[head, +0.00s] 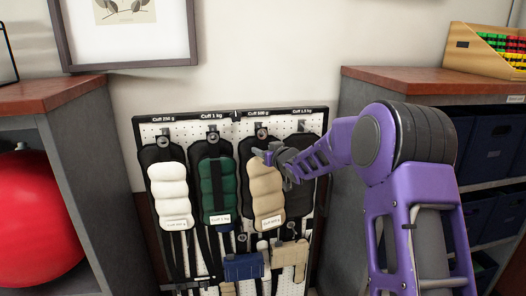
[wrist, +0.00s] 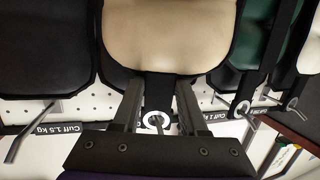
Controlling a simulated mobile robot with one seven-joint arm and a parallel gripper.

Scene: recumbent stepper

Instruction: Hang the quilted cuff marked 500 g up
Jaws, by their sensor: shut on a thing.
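The beige quilted cuff (head: 266,188) has a dark backing and a label that appears to read 500 g. It hangs upright in front of the pegboard (head: 150,131), under the "Cuff 500 g" sign (head: 258,113). My gripper (head: 266,157) is at its top end. In the wrist view, which is upside down, my gripper (wrist: 158,108) is shut on the cuff's dark top tab, and the beige pad (wrist: 168,35) lies beyond. A pale ring (wrist: 157,121) shows between the fingers; I cannot tell whether a hook passes through it. A hook (head: 262,133) shows just above the cuff.
A white cuff (head: 170,195) and green cuff (head: 218,185) hang to the left; a black cuff (head: 303,150) is close on the right. Blue (head: 243,267) and tan (head: 291,257) cuffs hang below. Shelving units flank the board, with a red ball (head: 35,220) at left.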

